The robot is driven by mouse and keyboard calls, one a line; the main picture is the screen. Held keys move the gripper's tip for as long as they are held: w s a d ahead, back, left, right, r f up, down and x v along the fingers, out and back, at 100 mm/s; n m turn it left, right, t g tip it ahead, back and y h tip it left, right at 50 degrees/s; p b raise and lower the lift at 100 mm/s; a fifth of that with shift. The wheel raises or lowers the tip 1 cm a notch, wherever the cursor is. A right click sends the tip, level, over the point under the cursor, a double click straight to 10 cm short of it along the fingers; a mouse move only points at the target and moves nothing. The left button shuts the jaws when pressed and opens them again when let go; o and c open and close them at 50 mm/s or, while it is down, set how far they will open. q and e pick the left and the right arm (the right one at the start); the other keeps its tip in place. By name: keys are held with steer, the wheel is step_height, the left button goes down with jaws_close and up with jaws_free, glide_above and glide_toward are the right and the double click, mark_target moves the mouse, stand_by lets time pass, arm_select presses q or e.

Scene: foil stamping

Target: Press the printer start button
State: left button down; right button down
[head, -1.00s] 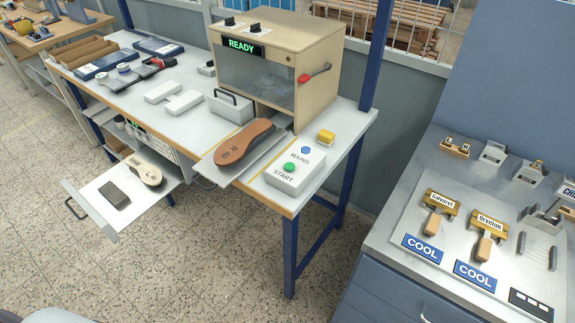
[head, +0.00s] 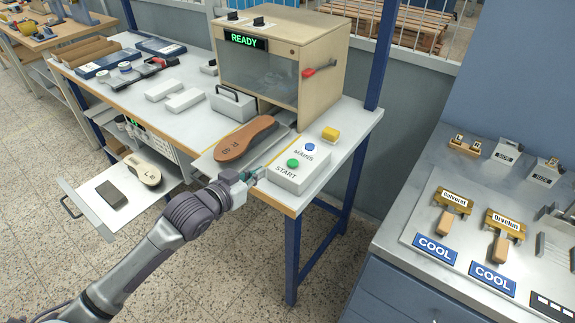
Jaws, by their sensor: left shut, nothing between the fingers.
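The green START button (head: 293,163) sits on a white control box (head: 290,181) at the front right of the workbench. A blue MAINS button (head: 309,147) is on the same box, behind it. The printer (head: 275,60) is a wooden cabinet with a clear front and a lit READY display (head: 245,39). A brown sole (head: 246,138) marked R lies on the tray in front of it. My left gripper (head: 258,175) is shut and empty. In the picture its tips are just left of the control box, apart from the green button. My right gripper is not in view.
A yellow block (head: 330,134) lies behind the control box. An open drawer (head: 85,207) at the left holds a sole marked L (head: 142,170) and a dark block (head: 111,193). A grey bench (head: 400,220) with COOL signs stands at the right.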

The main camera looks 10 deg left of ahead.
arm_select(q)
steer(key=shift+m+h, duration=0.4)
steer(key=shift+h, duration=0.1)
steer(key=r, duration=0.1)
steer(key=d+r, duration=0.1)
steer(key=r, duration=0.1)
steer(key=s+d+r, duration=0.1)
steer(key=shift+r, duration=0.15)
steer(key=p, duration=0.2)
glide_above(288, 171)
steer(key=shift+w+f, duration=0.2)
steer(key=shift+f, duration=0.75)
step_height(288, 171, down, 3)
steer(key=shift+s+a, duration=0.1)
steer(key=shift+s+f, duration=0.1)
steer(key=shift+f, duration=0.5)
